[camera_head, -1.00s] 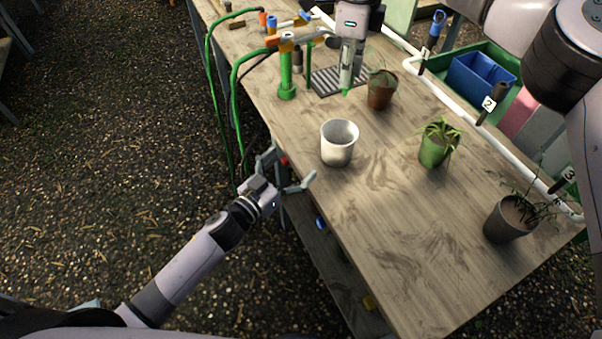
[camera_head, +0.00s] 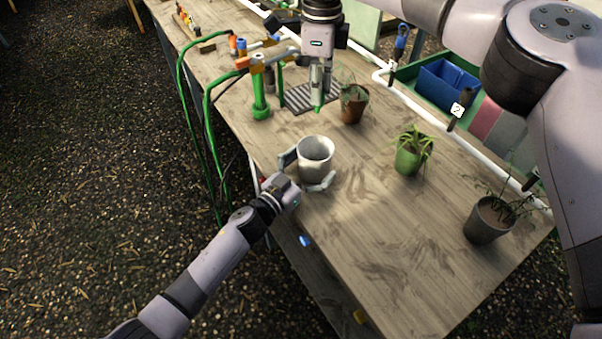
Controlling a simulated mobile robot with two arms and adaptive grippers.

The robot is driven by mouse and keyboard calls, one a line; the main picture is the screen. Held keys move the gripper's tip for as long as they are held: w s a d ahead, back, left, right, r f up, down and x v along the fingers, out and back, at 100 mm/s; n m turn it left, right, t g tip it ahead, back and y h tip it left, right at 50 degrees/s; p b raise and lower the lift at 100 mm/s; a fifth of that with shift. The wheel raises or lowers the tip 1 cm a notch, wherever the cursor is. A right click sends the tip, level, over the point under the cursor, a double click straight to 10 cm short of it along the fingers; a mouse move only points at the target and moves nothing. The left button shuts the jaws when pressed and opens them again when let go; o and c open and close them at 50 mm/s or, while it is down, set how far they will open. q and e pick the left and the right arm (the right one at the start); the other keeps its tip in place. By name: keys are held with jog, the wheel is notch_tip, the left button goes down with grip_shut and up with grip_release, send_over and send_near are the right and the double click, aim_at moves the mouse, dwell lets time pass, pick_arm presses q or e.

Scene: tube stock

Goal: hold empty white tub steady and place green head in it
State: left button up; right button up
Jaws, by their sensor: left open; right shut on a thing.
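The white tub (camera_head: 315,150) stands upright on the wooden bench near its left edge, and its inside looks empty. My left gripper (camera_head: 305,172) is open at the tub, one finger on its left side and the other at its lower front; I cannot tell whether they touch it. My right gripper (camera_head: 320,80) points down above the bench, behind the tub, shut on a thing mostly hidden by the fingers. A small green tip (camera_head: 319,109) shows below the fingertips. Another green head (camera_head: 260,109) stands on the bench to the left, under an upright wand.
A brown pot (camera_head: 353,109) with a plant stands just right of my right gripper. A green pot (camera_head: 408,161) and a grey pot (camera_head: 487,225) stand further right. Green hoses (camera_head: 181,68) hang over the left edge. The bench front is clear.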

pick_arm(q)
jog(key=shift+w+d, duration=0.2)
jog(key=shift+w, duration=0.05)
jog(key=shift+c, duration=0.2)
jog(key=c, duration=1.2)
pick_arm(e)
notch_tip(320, 180, down, 13)
jog(key=shift+r, duration=0.15)
dwell(0.9)
